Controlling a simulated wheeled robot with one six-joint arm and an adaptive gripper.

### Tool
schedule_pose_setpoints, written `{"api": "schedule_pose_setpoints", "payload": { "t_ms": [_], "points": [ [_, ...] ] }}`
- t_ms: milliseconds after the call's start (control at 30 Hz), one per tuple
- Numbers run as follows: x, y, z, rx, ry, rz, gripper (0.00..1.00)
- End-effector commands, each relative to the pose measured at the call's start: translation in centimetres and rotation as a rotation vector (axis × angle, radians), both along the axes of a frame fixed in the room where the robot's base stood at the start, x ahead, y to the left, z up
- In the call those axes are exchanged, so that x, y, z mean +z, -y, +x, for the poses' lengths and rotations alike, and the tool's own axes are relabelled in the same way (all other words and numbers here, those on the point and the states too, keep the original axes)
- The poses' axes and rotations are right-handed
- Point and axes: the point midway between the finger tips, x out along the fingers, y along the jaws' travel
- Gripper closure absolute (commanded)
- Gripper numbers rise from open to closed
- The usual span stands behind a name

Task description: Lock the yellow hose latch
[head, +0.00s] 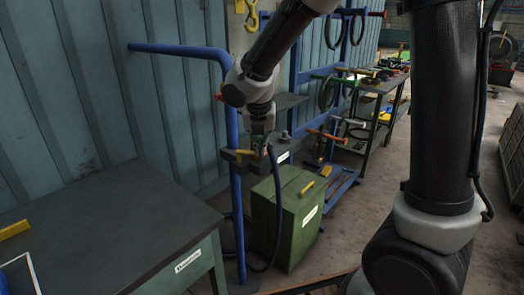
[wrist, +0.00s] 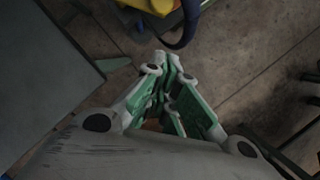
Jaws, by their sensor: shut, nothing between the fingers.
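A small yellow part, probably the hose latch (head: 243,152), shows at the dark bracket on the blue post, just left of my fingertips. My gripper (head: 262,150) points down in front of the bracket, and its fingers are shut and empty. It hides part of the bracket, and I cannot tell whether it touches the yellow part or how the latch is set. In the wrist view, the shut fingertips (wrist: 172,65) point toward the top edge. A yellow piece (wrist: 150,5) is cut off there. A dark hose (wrist: 185,35) loops beyond the fingertips.
A blue post (head: 234,190) stands beside the bracket, with a blue rail (head: 175,49) running left. A green box (head: 288,225) stands below my gripper. A dark workbench (head: 110,225) fills the lower left. A tool-laden rack and bench stand behind, right of the bracket.

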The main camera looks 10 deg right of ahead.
Motion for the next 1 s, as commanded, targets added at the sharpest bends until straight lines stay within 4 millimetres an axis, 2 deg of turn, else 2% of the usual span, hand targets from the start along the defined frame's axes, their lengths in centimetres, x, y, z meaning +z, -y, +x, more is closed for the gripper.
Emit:
{"api": "schedule_pose_setpoints", "payload": {
  "t_ms": [300, 433, 867, 1000],
  "points": [
    [5.0, -0.4, -1.6, 0.002, 0.004, 0.002, 1.0],
    [6.3, -0.4, -2.1, 0.002, 0.001, 0.001, 1.0],
    [6.9, -0.4, -2.3, 0.001, 0.0, 0.001, 1.0],
    [6.9, -0.4, -2.4, -0.08, 0.007, 0.025, 1.0]
  ]
}}
